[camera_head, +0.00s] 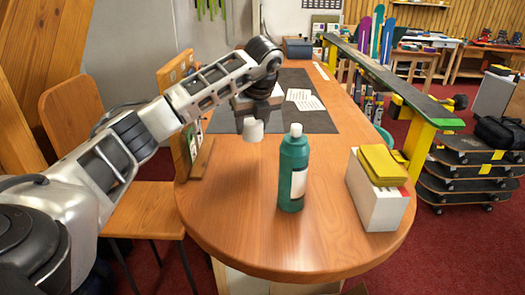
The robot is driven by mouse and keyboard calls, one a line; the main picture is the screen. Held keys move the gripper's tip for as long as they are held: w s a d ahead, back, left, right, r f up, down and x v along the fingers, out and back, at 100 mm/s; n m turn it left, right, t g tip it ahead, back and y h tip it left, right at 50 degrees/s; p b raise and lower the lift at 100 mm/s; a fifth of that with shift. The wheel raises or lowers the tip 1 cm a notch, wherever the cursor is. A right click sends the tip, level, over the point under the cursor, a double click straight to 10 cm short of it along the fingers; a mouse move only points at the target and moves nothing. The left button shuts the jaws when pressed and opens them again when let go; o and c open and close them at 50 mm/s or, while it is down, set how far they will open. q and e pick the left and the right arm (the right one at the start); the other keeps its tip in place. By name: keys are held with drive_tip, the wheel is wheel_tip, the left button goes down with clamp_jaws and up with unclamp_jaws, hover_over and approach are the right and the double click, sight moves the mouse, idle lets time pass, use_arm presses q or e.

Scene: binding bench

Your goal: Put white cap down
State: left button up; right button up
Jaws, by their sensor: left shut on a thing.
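A white cap (253,130) is at the lower end of my left gripper (250,114), which is shut on it. The gripper points down above the bench, near the front edge of the dark mat (318,121). I cannot tell whether the cap touches the bench top or hangs just above it. A green bottle (291,170) with a white label and a white top stands upright to the right of the cap and closer to me. My right gripper is not in view.
A white box (373,203) with a yellow case (383,165) on top stands at the bench's right edge. Paper sheets (305,100) lie on the mat. A wooden board (201,158) stands at the left edge. The front of the wooden bench (240,225) is clear.

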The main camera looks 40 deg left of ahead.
sight(255, 134)
use_arm(q)
drive_tip(key=f, duration=0.3)
drive_tip(key=shift+s+f, duration=0.1)
drive_tip(key=shift+s, duration=0.25)
drive_tip(key=shift+w+f+p, duration=0.1)
drive_tip(key=shift+f+p, duration=0.35)
drive_tip(key=shift+f, duration=2.05)
drive_tip(key=o, duration=0.9)
drive_tip(key=shift+o, duration=0.2)
drive_tip(key=shift+r, duration=0.15)
drive_tip(key=b+v, duration=0.1)
drive_tip(key=v, duration=1.1)
drive_tip(key=shift+b, duration=0.3)
